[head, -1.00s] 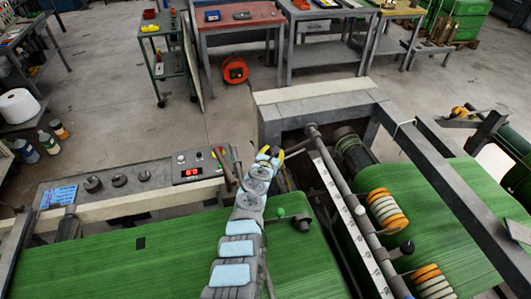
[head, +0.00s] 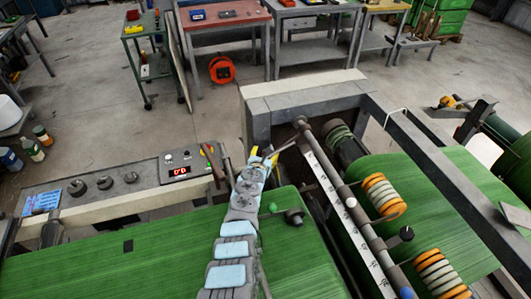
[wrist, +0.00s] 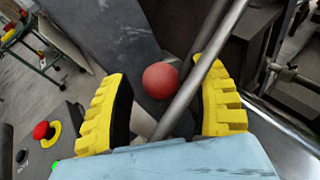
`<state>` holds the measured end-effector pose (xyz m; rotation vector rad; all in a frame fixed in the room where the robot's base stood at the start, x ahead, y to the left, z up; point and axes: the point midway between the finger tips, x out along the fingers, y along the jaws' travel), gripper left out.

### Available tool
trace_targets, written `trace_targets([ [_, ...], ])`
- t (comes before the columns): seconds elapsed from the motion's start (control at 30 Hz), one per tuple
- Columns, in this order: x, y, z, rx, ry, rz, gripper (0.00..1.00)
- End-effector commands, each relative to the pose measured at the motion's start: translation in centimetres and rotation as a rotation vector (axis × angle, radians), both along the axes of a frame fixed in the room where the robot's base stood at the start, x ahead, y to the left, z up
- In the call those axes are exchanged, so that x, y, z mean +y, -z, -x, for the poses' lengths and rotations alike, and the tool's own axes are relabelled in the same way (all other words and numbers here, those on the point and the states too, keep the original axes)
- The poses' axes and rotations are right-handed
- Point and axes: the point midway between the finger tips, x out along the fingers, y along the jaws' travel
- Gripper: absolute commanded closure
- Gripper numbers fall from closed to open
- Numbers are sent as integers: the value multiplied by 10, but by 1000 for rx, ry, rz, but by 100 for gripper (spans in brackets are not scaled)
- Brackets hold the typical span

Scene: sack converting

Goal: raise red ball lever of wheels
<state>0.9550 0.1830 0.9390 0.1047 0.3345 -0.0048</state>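The red ball (wrist: 160,80) shows in the wrist view, between the two yellow fingers of my gripper (wrist: 166,92). A grey metal rod (wrist: 205,75) runs slantwise just right of the ball, also between the fingers. I cannot tell whether the ball is fixed to this rod. The fingers are apart, with visible gaps to the ball. In the head view my gripper (head: 265,155) is open beside the grey machine frame (head: 258,112); the ball cannot be made out there. Orange and white wheels (head: 383,194) sit on a bar to the right.
A control panel with a red display (head: 180,171) lies left of my gripper. A red stop button (wrist: 41,130) shows in the wrist view. A ruled bar (head: 335,192) stands close on the right. Green sheet (head: 150,262) spreads below my arm.

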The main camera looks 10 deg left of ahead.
Motion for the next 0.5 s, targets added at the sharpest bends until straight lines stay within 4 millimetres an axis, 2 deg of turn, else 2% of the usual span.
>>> trace_targets([
  [0.5, 3, 3, 7, 7, -5, 5, 38],
])
